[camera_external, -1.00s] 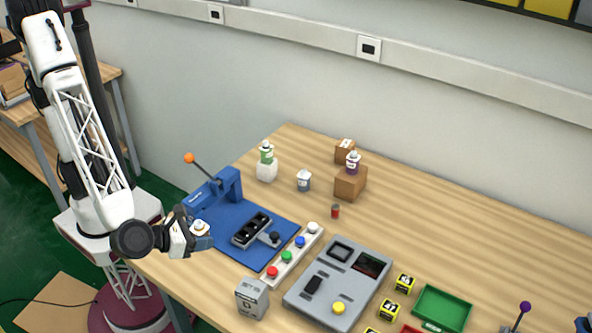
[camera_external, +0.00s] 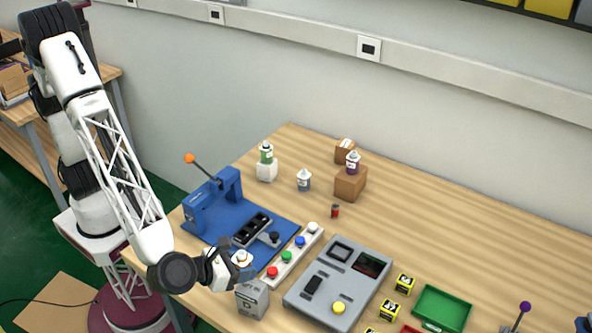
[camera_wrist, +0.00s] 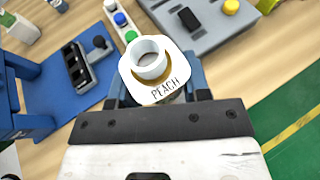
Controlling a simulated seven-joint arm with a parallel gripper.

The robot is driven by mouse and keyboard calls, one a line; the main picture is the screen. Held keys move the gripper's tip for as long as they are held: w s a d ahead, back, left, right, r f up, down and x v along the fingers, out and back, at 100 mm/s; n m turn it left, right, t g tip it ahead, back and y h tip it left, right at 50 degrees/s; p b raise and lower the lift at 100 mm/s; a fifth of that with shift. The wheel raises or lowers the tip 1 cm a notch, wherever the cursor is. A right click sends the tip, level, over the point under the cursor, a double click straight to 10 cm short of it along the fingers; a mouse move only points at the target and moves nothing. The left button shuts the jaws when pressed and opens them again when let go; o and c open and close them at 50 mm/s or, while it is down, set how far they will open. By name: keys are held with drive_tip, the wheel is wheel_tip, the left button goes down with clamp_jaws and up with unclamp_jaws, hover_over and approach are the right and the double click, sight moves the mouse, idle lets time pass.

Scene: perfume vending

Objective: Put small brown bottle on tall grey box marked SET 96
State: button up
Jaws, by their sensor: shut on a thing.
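My gripper (camera_external: 236,270) is shut on the small brown bottle (camera_external: 242,257). In the wrist view the bottle (camera_wrist: 155,72) shows from above: a white top lettered PEACH, a white neck and a brown crescent. Its body is mostly hidden by my fingers. The tall grey box (camera_external: 252,300) stands upright at the table's front edge, with dark marking on its faces that is too small to read fully. In the external view the bottle appears just above and left of the box's top; the exact gap cannot be told. The box is not seen in the wrist view.
A blue press (camera_external: 213,205) on a blue base lies behind my gripper. A white strip of coloured buttons (camera_external: 287,256) and a grey console (camera_external: 338,283) lie right of it. Other bottles stand farther back, on a white block (camera_external: 267,171) and a brown block (camera_external: 350,184).

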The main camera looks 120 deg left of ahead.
drive_tip(key=shift+w, duration=0.85)
drive_tip(key=shift+f, duration=0.1)
drive_tip(key=shift+f, duration=1.7)
drive_tip(key=shift+f, duration=0.1)
drive_tip(key=o, duration=0.9)
drive_tip(key=v, duration=1.2)
